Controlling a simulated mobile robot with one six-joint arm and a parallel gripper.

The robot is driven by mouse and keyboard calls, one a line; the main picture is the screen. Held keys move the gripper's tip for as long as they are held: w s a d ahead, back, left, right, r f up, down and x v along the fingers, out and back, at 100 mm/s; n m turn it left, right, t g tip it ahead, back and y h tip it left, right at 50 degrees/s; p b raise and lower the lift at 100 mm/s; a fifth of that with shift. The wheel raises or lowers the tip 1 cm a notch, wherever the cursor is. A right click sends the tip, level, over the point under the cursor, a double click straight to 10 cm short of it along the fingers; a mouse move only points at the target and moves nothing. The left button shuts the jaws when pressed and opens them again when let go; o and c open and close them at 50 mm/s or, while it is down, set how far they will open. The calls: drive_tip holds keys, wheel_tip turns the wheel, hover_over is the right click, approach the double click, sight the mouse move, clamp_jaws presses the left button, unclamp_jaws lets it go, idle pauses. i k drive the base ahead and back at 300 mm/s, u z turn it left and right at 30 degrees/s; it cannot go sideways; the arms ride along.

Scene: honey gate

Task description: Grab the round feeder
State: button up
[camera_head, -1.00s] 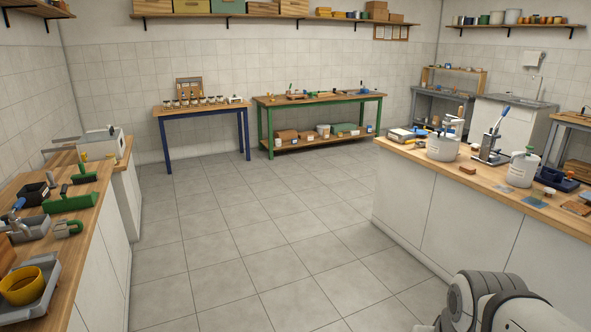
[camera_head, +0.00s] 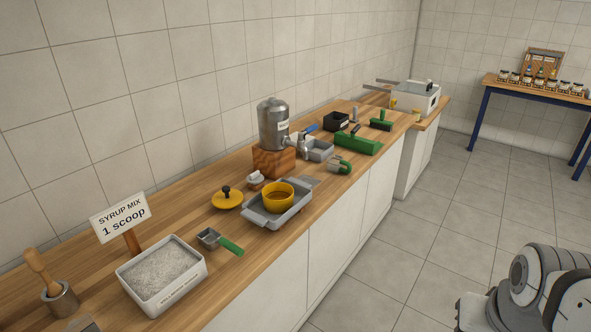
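The round feeder appears to be the round yellow pot (camera_head: 278,197), open at the top, with something amber-brown inside. It sits in a grey tray (camera_head: 252,217) on the wooden counter at the left. A round yellow lid with a black knob (camera_head: 227,199) lies on the counter to the left of the tray, apart from the pot. Part of my arm shows at the lower right, over the floor and well away from the counter. My gripper is not in view.
A steel tank (camera_head: 273,125) stands on a wooden block behind the tray. A green-handled scoop (camera_head: 220,240) and a white bin of granules (camera_head: 161,272) lie left of it. Green tools (camera_head: 357,143) sit farther along the counter. The tiled floor (camera_head: 420,215) is clear.

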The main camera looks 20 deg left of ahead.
sight(278, 197)
drive_tip(key=u, duration=0.5)
drive_tip(key=i, duration=1.65)
drive_tip(key=u, duration=0.25)
drive_tip(key=k, duration=0.8)
drive_tip(key=u, duration=0.2)
drive_tip(key=i, duration=0.9)
drive_tip(key=z, duration=0.1)
